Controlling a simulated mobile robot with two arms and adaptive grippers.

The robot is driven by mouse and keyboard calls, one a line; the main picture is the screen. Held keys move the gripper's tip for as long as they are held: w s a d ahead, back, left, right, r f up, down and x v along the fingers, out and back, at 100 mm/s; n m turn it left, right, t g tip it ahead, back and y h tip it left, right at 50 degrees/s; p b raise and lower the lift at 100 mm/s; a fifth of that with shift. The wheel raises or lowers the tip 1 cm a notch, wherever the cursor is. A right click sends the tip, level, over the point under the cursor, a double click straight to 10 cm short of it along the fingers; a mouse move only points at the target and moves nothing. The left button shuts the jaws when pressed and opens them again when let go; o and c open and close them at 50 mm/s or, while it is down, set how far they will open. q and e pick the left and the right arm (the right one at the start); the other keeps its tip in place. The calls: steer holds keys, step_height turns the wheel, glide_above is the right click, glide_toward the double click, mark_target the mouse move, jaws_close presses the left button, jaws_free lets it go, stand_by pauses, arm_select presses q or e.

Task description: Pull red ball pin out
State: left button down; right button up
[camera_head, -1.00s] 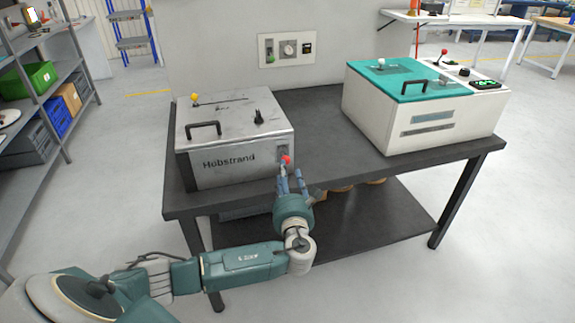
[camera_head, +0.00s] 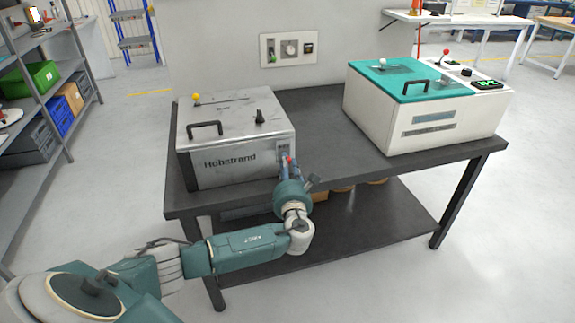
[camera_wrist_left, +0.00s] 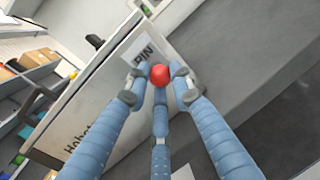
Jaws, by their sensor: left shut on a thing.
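The red ball pin (camera_head: 289,159) sits on the front face of the grey metal box (camera_head: 236,172), near its right corner. In the left wrist view the red ball (camera_wrist_left: 159,75) shows between the fingertips, below a label reading "PIN" (camera_wrist_left: 141,50). My left gripper (camera_head: 288,164) is at the box front with its fingers around the ball. In the left wrist view its blue fingers (camera_wrist_left: 158,82) are closed in on the ball from several sides. The pin's shaft is hidden behind the ball. My right gripper is not in view.
The box stands on a dark table (camera_head: 330,140) with a lower shelf. A white and teal machine (camera_head: 440,115) stands on the table's right half. A wall panel (camera_head: 288,49) is behind. Shelving with bins (camera_head: 45,90) is at the left.

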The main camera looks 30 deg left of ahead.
arm_select(q)
steer(key=shift+w+d+p+v, duration=0.1)
steer(key=shift+d+p+v, duration=0.05)
steer(key=shift+p+v, duration=0.6)
steer(key=shift+w+d+p+v, duration=0.15)
steer(key=shift+p+v, duration=0.3)
steer(key=shift+v, duration=0.5)
steer(key=shift+w+f, duration=0.1)
steer(key=c, duration=1.5)
jaws_free()
steer(key=shift+c, duration=0.2)
glide_toward(290, 162)
steer(key=v, duration=0.7)
steer(key=shift+w+a+f, duration=0.1)
